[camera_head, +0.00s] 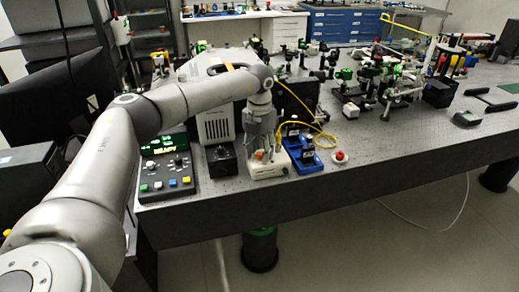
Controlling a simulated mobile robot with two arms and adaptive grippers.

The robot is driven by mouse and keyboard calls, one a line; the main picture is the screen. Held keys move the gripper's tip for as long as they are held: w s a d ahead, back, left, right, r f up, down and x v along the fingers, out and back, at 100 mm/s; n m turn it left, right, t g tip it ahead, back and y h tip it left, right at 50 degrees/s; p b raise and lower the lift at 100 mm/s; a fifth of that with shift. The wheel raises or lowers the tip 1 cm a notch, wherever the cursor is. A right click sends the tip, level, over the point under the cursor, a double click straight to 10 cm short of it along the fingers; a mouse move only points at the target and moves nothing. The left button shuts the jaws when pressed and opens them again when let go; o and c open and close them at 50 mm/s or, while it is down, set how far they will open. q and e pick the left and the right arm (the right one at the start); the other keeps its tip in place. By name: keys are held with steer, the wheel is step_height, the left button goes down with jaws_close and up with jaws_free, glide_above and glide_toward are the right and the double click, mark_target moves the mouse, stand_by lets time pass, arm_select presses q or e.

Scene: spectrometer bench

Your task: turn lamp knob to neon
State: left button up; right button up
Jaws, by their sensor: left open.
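My left arm reaches in from the left, and its left gripper (264,148) points down just above a small cream box (268,171) near the bench's front edge. The gripper is open. Small upright parts show on the box's top around the fingertips. Which of them is the lamp knob, and where it points, is too small and partly hidden to tell. Whether the fingers touch anything I cannot tell. My right gripper is out of view.
A control panel (167,178) with coloured buttons and a green display stands left of a black box (221,160). Blue mounts (308,160), a yellow cable (303,127) and a red button (340,156) lie to the right. The front right of the bench (420,152) is clear.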

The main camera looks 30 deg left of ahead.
arm_select(q)
jaws_close()
steer(key=shift+m, duration=0.4)
steer(key=m+p, duration=0.1)
steer(key=m, duration=0.3)
steer(key=shift+m, duration=2.5)
steer(key=shift+r, duration=0.1)
jaws_free()
